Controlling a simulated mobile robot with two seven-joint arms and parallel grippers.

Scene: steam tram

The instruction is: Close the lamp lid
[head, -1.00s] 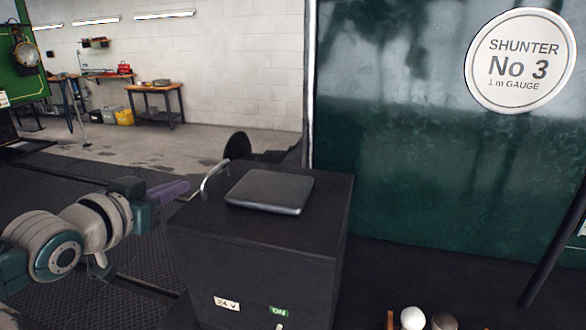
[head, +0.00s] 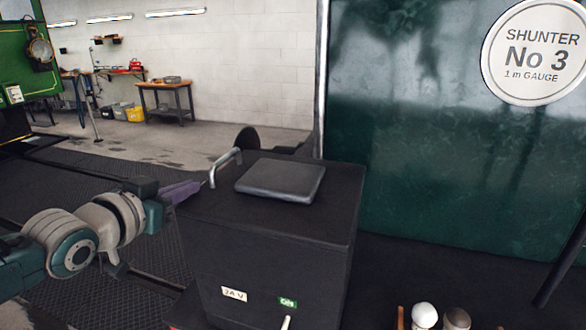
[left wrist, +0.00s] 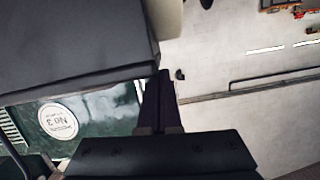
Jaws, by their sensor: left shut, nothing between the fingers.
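A black box lamp housing (head: 285,255) with "24 V" and "ON" labels and a small pale switch stands in the middle of the head view. A flat dark raised panel (head: 282,180) lies on its top, and a metal handle (head: 226,166) stands at its far left edge. I cannot tell which part is the lid. My left gripper (head: 206,184) is shut and empty, its purple fingers by the box's upper left edge near the handle; contact is unclear. In the left wrist view, the shut fingers (left wrist: 162,78) point past a large dark grey body (left wrist: 70,45). My right gripper is out of view.
A dark round disc (head: 247,139) shows behind the box. A green panel with a "SHUNTER No 3" plate (head: 536,54) rises at right. A white knob (head: 424,315) is at the bottom right. A workbench (head: 166,86) stands far back across open floor.

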